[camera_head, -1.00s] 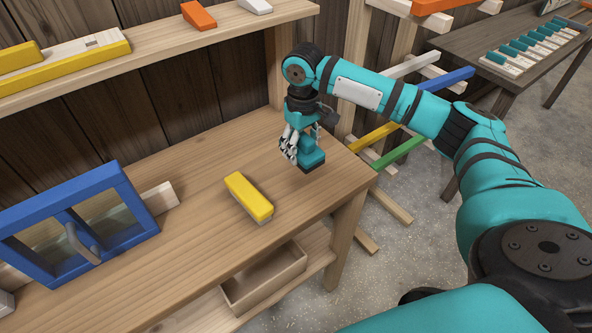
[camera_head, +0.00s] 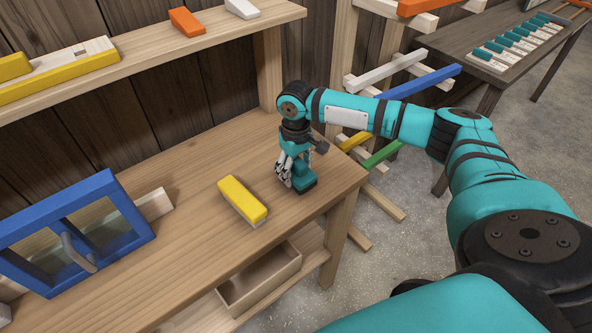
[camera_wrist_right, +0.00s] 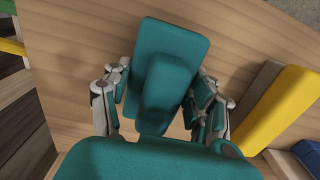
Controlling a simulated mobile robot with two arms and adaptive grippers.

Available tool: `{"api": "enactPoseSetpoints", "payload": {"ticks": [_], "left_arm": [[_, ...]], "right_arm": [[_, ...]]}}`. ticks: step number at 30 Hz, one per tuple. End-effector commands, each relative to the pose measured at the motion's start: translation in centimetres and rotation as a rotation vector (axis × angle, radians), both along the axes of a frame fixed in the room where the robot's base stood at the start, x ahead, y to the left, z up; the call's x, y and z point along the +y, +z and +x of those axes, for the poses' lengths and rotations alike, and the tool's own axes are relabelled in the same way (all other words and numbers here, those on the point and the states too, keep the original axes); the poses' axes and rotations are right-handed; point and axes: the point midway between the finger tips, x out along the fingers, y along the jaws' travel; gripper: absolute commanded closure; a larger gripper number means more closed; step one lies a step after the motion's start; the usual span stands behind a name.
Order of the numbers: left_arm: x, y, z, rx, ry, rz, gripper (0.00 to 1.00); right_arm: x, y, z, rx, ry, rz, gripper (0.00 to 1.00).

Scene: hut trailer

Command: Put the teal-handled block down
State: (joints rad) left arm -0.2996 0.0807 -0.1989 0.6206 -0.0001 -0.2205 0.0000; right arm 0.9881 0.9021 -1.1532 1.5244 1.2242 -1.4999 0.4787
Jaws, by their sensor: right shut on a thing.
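The teal-handled block (camera_head: 303,181) is teal with a dark underside. It is upright at the right end of the wooden workbench (camera_head: 200,250), at or just above its top; I cannot tell if it touches. My right gripper (camera_head: 289,176) points down and is shut on its handle. In the right wrist view the block (camera_wrist_right: 168,50) sits between my two fingers (camera_wrist_right: 158,95), one on each side of the raised handle. My left gripper is not in view.
A yellow block (camera_head: 240,198) lies left of the held block, with bare bench between. A blue window frame (camera_head: 70,230) stands at the bench's left. A shelf (camera_head: 150,62) runs behind. A rack with coloured bars (camera_head: 410,85) is beyond the bench's right edge.

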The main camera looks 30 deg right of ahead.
Motion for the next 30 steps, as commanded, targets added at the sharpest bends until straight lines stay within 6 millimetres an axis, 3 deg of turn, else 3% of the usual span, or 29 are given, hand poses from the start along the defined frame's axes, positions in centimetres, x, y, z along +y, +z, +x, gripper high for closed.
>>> {"api": "enactPoseSetpoints", "payload": {"ticks": [1, 3, 11, 12, 16, 25, 30], "left_arm": [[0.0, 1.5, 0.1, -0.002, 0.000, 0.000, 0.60], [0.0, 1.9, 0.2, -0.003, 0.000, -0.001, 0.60], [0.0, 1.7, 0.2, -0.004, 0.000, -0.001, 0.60], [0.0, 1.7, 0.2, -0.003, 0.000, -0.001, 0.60], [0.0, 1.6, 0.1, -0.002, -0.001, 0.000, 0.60], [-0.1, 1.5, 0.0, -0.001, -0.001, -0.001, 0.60], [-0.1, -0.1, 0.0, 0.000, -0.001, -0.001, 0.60]], "right_arm": [[0.1, 0.1, 0.0, 0.004, -0.001, 0.002, 0.68], [0.1, -0.7, 0.0, 0.002, 0.000, 0.002, 0.68], [0.0, -1.4, 0.0, -0.001, 0.001, 0.000, 0.68], [0.0, -1.5, 0.0, 0.000, 0.001, 0.000, 0.37], [0.0, -1.4, 0.0, 0.000, 0.001, 0.000, 0.20], [0.0, -1.4, 0.0, -0.001, 0.001, 0.000, 0.18], [0.0, -2.2, 0.0, -0.001, 0.002, 0.000, 0.18]]}}
